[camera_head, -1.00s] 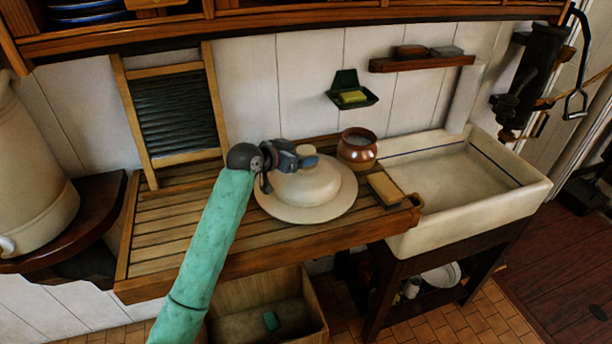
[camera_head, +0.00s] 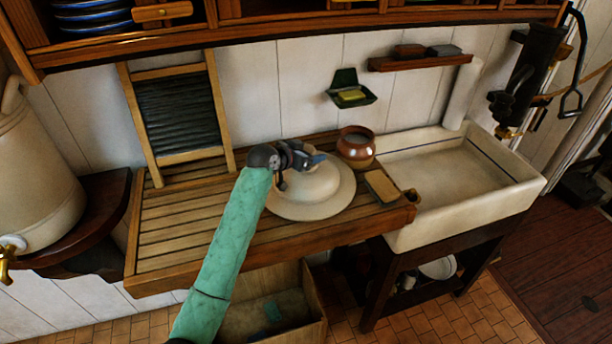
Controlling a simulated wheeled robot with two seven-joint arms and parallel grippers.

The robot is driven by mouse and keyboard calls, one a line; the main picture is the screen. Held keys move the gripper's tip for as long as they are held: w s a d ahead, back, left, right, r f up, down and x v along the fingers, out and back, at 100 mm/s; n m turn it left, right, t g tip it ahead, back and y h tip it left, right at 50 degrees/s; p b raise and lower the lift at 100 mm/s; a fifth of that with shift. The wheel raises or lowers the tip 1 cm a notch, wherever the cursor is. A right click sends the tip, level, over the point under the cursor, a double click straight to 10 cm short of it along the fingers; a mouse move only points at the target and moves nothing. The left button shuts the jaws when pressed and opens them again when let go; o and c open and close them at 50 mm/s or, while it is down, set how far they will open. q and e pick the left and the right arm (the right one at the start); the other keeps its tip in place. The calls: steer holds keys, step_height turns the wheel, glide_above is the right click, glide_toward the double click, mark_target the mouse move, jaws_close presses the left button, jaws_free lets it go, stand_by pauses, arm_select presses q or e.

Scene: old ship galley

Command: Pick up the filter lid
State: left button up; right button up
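The filter lid (camera_head: 318,202) is a pale cream, wide round lid with a raised dome and a knob on top. It lies on the slatted wooden drainboard, left of the sink. My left arm, in a green sleeve, reaches over the drainboard from below. My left gripper (camera_head: 314,160) is at the knob on top of the lid and hides most of it. The fingers are small and dark here, and I cannot tell whether they are closed on the knob. My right gripper is not in view.
A brown pot (camera_head: 356,149) stands just behind the lid and a tan block (camera_head: 381,186) lies right of it. A washboard (camera_head: 178,115) leans on the wall. The white sink (camera_head: 425,238) is at right. The large cream crock (camera_head: 35,165) stands at left. The drainboard's left part (camera_head: 180,236) is clear.

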arm_select(q)
jaws_close()
steer(key=shift+r, duration=0.1)
